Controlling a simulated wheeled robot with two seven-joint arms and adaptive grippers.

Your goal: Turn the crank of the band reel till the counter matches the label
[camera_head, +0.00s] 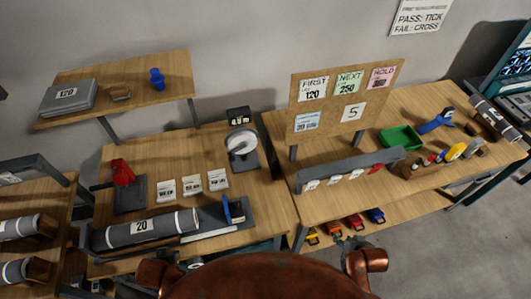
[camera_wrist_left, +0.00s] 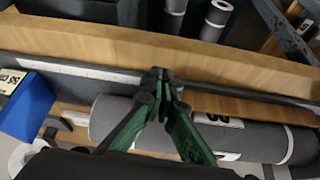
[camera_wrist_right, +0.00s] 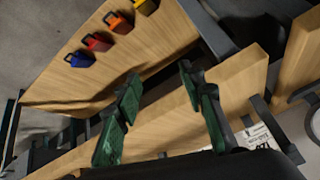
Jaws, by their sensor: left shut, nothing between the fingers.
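The band reel (camera_head: 242,144), a pale disc on a dark stand, is at the back right of the middle table. A small black box with pale dials (camera_head: 238,116) stands behind it; I cannot read it or make out the crank. A card with a 5 (camera_head: 352,111) hangs on the wooden board. My left gripper (camera_wrist_left: 160,80) is shut and empty by the front edge of the middle table, near the grey roll marked 20 (camera_head: 145,229). My right gripper (camera_wrist_right: 160,75) is open and empty at the right table's front edge. Both are away from the reel.
A blue-faced device (camera_head: 233,209) and a red tool (camera_head: 122,172) stand on the middle table, with white cards (camera_head: 191,184) between. The right table has a long grey bar (camera_head: 350,167) and a green tray (camera_head: 402,138). Coloured clips (camera_head: 355,221) lie on its lower shelf.

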